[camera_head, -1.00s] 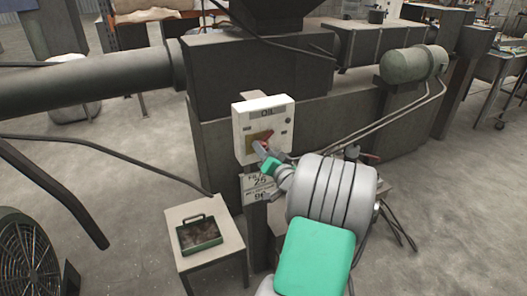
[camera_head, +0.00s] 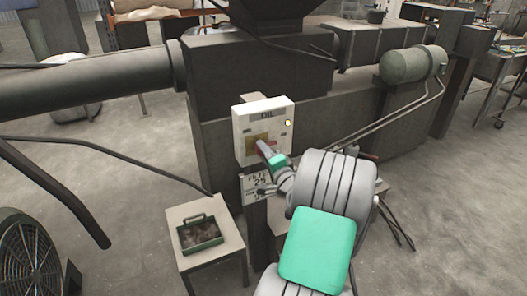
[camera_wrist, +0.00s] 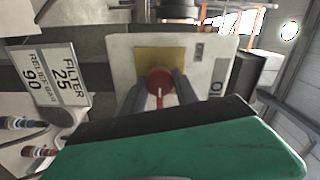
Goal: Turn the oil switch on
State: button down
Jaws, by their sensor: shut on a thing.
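The white oil switch box (camera_head: 246,112), lettered "OIL" on top, stands upright on a post in front of the dark machine. In the head view my gripper (camera_head: 263,148) hides most of the knob.
A "FILTER 25" sign (camera_wrist: 58,84) is beside the box. A small table (camera_head: 182,213) with a green tray (camera_head: 201,247) stands at the lower left. A fan (camera_head: 28,255) is at the far left. Pipes (camera_head: 388,118) run to the right of the box.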

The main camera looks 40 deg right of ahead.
dwell(0.4)
jog(key=c, duration=0.9)
grip_release()
jog(key=shift+c, duration=0.2)
jog(key=b+v, duration=0.1)
jog(key=v, duration=0.6)
jog(key=shift+s, duration=0.4)
jog(key=shift+a, duration=0.1)
